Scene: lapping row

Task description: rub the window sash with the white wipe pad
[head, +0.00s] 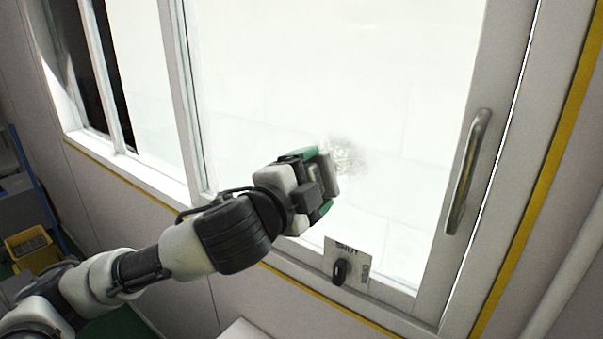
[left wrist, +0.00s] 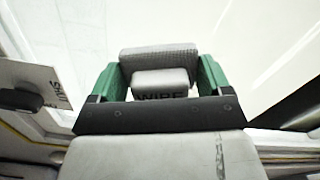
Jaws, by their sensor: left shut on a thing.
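The window sash (head: 420,120) is a large bright pane in a pale frame with a metal pull handle (head: 467,172) on its right. A grey smudge (head: 347,155) marks the lower middle of the pane. My left gripper (head: 322,182), with green fingers, is at the pane just below and left of the smudge. It is shut on the wipe pad (left wrist: 160,55), a pale block with a grey face, lettered WIPE in the left wrist view. The pad is toward the glass; whether it touches cannot be told. My right gripper is in neither view.
A SHUT plate with a black knob (head: 341,271) is on the lower frame, right of and below my left gripper. A yellow bin (head: 32,247) stands at the far left. A pale pipe (head: 572,265) runs at the right. The upper pane is clear.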

